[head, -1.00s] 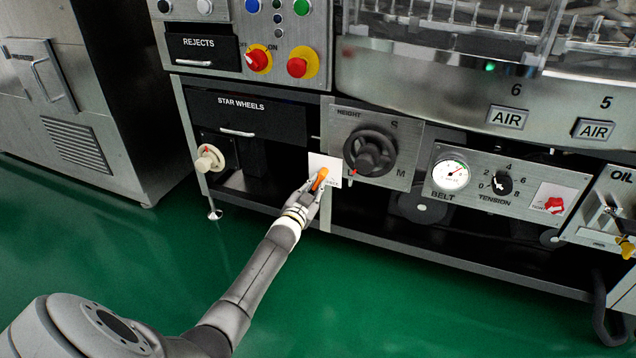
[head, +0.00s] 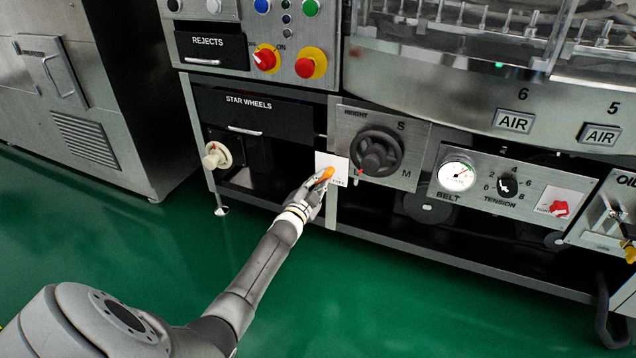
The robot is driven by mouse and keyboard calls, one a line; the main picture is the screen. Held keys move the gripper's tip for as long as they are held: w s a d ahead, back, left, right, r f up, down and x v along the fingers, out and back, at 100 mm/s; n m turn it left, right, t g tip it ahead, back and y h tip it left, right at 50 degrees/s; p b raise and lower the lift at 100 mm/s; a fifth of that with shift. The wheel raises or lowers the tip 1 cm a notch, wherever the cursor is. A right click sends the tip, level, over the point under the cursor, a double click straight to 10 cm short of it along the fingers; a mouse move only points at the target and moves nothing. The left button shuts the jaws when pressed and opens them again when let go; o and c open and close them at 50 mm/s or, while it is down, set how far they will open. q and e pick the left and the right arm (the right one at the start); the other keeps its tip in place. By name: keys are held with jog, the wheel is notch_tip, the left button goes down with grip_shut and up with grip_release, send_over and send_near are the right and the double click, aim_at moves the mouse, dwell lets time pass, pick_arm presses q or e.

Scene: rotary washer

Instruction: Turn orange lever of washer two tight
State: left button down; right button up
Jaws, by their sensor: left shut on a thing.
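The orange lever (head: 327,173) sits on a small white plate (head: 340,166) on the washer's front, below and left of the height handwheel. My left gripper (head: 318,182) reaches up to it from the lower left and is shut on the lever. The lever points up and to the right. Its lower part is hidden by the fingers. The print on the plate is too small to read. My right gripper does not show.
The black height handwheel (head: 375,152) is close to the right of the gripper. A belt gauge and tension knob panel (head: 500,190) is farther right. The star wheels drawer (head: 250,113) is at upper left. Green floor (head: 400,310) in front is clear.

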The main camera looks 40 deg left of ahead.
pick_arm(q)
jog(key=shift+r, duration=0.15)
jog(key=c, duration=1.5)
grip_release()
jog(key=shift+d, duration=0.1)
jog(key=v, duration=1.2)
